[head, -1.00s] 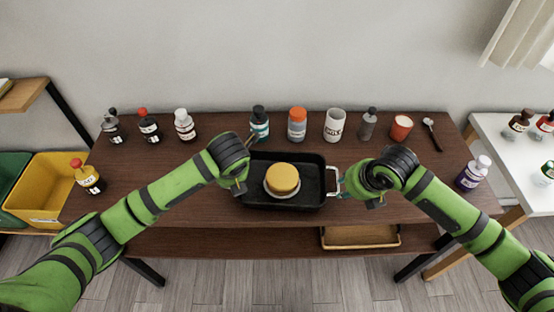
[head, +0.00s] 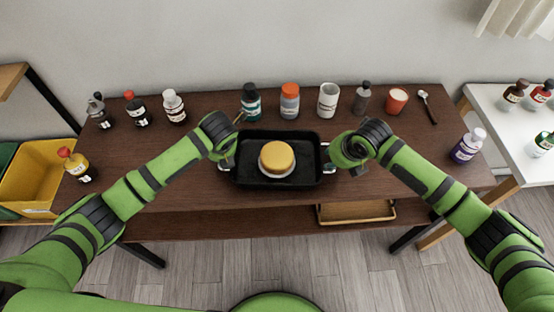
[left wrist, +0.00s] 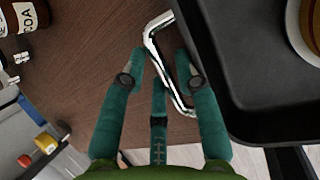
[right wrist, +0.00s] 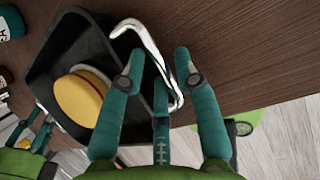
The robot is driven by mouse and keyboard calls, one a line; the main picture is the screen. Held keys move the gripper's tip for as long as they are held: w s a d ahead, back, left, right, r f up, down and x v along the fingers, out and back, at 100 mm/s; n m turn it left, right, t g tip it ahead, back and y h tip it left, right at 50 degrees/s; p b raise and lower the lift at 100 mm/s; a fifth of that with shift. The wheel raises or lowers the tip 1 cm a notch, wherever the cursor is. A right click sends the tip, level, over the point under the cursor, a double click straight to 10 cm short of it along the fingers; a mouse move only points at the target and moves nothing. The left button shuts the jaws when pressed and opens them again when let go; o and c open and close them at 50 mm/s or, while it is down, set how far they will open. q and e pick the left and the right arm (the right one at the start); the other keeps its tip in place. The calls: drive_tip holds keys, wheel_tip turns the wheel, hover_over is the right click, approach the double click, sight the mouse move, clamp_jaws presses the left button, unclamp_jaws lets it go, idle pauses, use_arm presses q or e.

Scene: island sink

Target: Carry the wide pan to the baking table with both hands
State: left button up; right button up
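The wide black pan (head: 245,177) rests on the dark wooden table, with a round golden cake-like item on a pale base (head: 277,158) inside it. It has a metal handle at each side. My left gripper (left wrist: 160,62) is open over the left handle (left wrist: 170,72), whose bar runs between and below its fingers. My right gripper (right wrist: 158,60) is open around the right handle (right wrist: 152,48), which passes between its fingers. Neither gripper visibly clamps a handle. The pan also shows in the right wrist view (right wrist: 50,60). I cannot identify the baking table with certainty.
Along the back of the dark table (head: 180,140) stand several bottles, a white mug (head: 327,100), a red cup (head: 396,101) and a spoon (head: 427,107). A purple-labelled bottle (head: 468,146) is at right. A white table (head: 500,125) stands further right, a yellow bin (head: 30,178) left.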

use_arm(q)
drive_tip(key=shift+w+a+f, duration=0.2)
drive_tip(key=shift+w+f, duration=0.1)
drive_tip(key=shift+f, duration=0.35)
use_arm(e)
drive_tip(key=shift+w+a+f, duration=0.15)
drive_tip(key=shift+w+f, duration=0.2)
drive_tip(key=shift+f, duration=0.3)
use_arm(q)
clamp_jaws()
use_arm(e)
drive_tip(key=shift+s, duration=0.1)
clamp_jaws()
use_arm(q)
drive_tip(key=shift+r, duration=0.2)
use_arm(e)
drive_tip(key=shift+r, duration=0.2)
